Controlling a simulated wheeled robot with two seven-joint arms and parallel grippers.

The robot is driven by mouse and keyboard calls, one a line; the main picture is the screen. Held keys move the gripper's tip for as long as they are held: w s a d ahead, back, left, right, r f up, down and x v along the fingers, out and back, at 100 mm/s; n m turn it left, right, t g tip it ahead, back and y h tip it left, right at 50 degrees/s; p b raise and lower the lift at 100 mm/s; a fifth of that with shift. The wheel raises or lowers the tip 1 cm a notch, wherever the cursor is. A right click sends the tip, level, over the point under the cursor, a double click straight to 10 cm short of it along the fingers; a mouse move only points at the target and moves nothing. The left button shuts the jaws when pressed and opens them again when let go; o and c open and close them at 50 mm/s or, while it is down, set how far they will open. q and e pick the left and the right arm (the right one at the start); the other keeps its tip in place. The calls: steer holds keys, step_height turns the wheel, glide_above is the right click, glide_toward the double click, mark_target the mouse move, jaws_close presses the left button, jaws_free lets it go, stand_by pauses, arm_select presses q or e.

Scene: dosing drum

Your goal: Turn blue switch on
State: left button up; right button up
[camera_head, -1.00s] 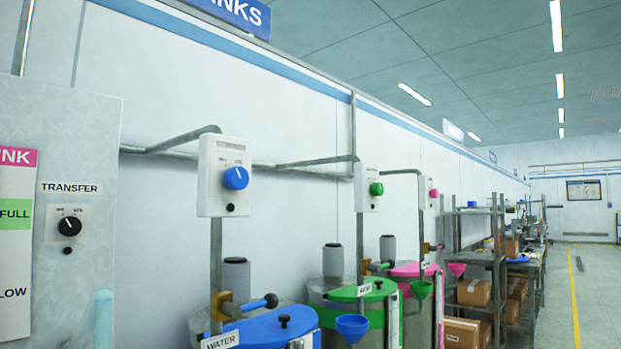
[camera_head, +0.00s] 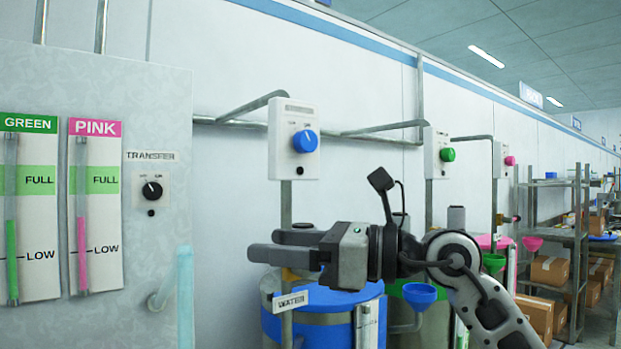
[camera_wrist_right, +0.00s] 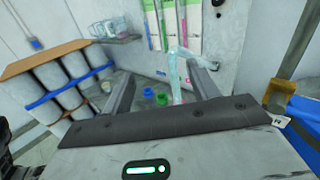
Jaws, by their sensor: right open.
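The blue switch (camera_head: 305,141) is a round knob on a white box (camera_head: 280,160) fixed to a pole above the blue-lidded water drum (camera_head: 330,325). A small black button (camera_head: 299,170) sits below the knob. My right gripper (camera_head: 262,246) is open and empty, below the switch box and in front of the drum, with its fingers pointing left. In the right wrist view the open fingers of the right gripper (camera_wrist_right: 158,80) frame a far panel with gauges, and the blue switch is out of that view. My left gripper is not in view.
Left of the switch is a grey panel with green and pink gauges (camera_head: 95,205) and a black transfer knob (camera_head: 152,190). Green (camera_head: 447,154) and pink (camera_head: 509,160) knobs are on boxes further right. A blue funnel (camera_head: 419,296) is behind my right arm.

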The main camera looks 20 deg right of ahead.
steer(key=d+r+t+h, duration=0.45)
steer(key=d+r, duration=0.25)
steer(key=r, duration=0.2)
steer(key=t+h, duration=0.3)
steer(key=h, duration=0.2)
glide_toward(309, 140)
steer(key=shift+m, duration=0.4)
steer(key=p+x, duration=0.4)
steer(key=x, duration=0.4)
steer(key=shift+w+p, duration=0.2)
steer(key=shift+p, duration=0.2)
steer(key=shift+w+a, duration=0.3)
steer(key=shift+w, duration=0.3)
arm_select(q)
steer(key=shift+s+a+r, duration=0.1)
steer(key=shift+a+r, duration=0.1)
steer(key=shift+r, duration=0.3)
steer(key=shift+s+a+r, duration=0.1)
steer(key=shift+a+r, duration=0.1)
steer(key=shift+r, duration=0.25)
arm_select(e)
steer(key=c, duration=1)
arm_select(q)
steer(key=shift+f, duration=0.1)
